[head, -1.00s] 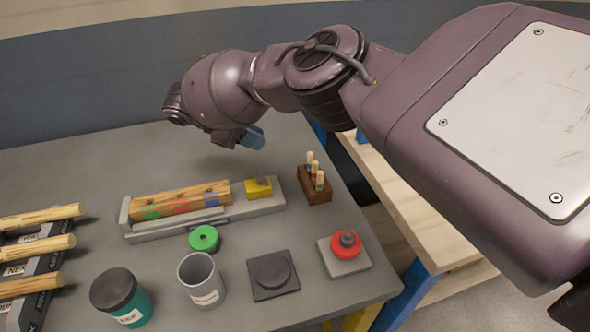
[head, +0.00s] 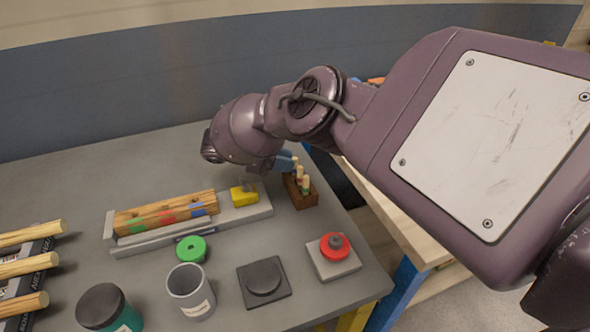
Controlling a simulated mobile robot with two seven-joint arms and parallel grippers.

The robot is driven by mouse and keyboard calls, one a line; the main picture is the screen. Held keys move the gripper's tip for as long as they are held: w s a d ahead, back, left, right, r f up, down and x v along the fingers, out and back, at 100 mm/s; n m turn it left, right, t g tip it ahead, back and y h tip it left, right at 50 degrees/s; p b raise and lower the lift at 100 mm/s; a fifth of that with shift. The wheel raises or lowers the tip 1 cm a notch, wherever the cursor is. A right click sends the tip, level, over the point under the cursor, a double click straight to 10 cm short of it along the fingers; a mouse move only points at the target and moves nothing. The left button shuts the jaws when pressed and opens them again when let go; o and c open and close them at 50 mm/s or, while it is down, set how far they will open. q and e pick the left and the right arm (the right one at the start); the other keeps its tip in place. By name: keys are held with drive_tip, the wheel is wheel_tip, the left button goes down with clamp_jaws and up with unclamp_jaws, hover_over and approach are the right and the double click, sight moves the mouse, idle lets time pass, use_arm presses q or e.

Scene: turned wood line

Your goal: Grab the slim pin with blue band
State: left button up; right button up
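A small brown wooden block (head: 302,199) stands on the grey table and holds three slim upright pins. The front pin (head: 305,184) has a green band. The bands of the middle pin (head: 299,174) and the rear pin are too small or covered to read, so I cannot tell which is blue. My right gripper (head: 285,162), with blue fingertips, is beside the rear pins at the block's back left. My wrist hides part of the fingers, so their opening and any contact with a pin are unclear. My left gripper is out of view.
Left of the block lies a grey tray (head: 165,238) with a colour-marked wooden bar and a yellow piece (head: 244,196). The table's right edge is close.

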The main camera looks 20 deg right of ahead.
drive_tip(key=x, duration=0.3)
drive_tip(key=shift+d+r+p, duration=0.1)
drive_tip(key=shift+r+p, duration=0.1)
drive_tip(key=shift+p, duration=0.1)
drive_tip(key=shift+x, duration=0.8)
drive_tip(key=shift+f, duration=0.15)
clamp_jaws()
